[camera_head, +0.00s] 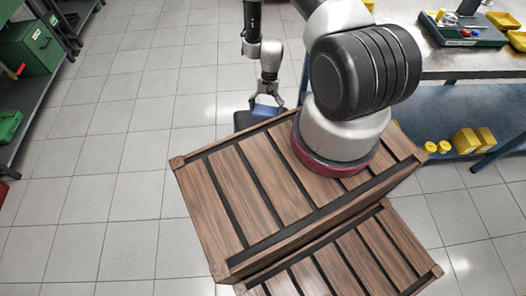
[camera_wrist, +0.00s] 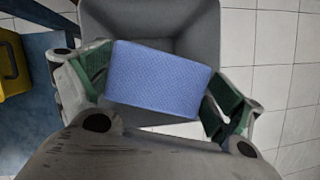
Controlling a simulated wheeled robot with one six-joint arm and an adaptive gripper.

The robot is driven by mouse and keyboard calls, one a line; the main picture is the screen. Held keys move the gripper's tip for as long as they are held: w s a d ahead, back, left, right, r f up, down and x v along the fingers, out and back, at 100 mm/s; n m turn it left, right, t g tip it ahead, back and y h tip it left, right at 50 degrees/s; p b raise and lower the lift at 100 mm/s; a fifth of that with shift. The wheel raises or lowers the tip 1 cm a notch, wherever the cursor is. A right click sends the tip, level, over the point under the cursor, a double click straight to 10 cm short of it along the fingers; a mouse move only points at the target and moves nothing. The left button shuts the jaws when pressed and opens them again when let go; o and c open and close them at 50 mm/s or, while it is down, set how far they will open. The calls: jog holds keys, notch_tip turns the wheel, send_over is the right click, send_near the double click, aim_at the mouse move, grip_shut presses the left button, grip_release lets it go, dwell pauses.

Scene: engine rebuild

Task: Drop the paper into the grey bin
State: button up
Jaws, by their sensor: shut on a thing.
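My gripper (camera_wrist: 160,85) is shut on the paper (camera_wrist: 158,78), a blue, finely textured rectangular piece held between the green-padded fingers. The grey bin (camera_wrist: 205,18) is under and beyond the paper in the wrist view. Its far inner wall and part of its inside show, while the paper and my gripper hide the rest. In the head view my gripper (camera_head: 270,98) points down, with the blue paper (camera_head: 265,109) at its tips. A dark blue-grey shape, likely the bin, shows just beneath, mostly hidden. The exact height above the bin cannot be told.
A metal workbench (camera_head: 440,62) with a blue lower shelf (camera_head: 420,105) stands to the right, holding yellow boxes (camera_head: 466,141) and a tool tray (camera_head: 462,30). Shelving with a green case (camera_head: 30,48) stands at the far left. The tiled floor (camera_head: 120,150) between is clear.

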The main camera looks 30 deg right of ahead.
jog(key=shift+f, duration=2.95)
jog(key=o, duration=0.8)
jog(key=v, duration=1.2)
jog(key=shift+s, duration=0.1)
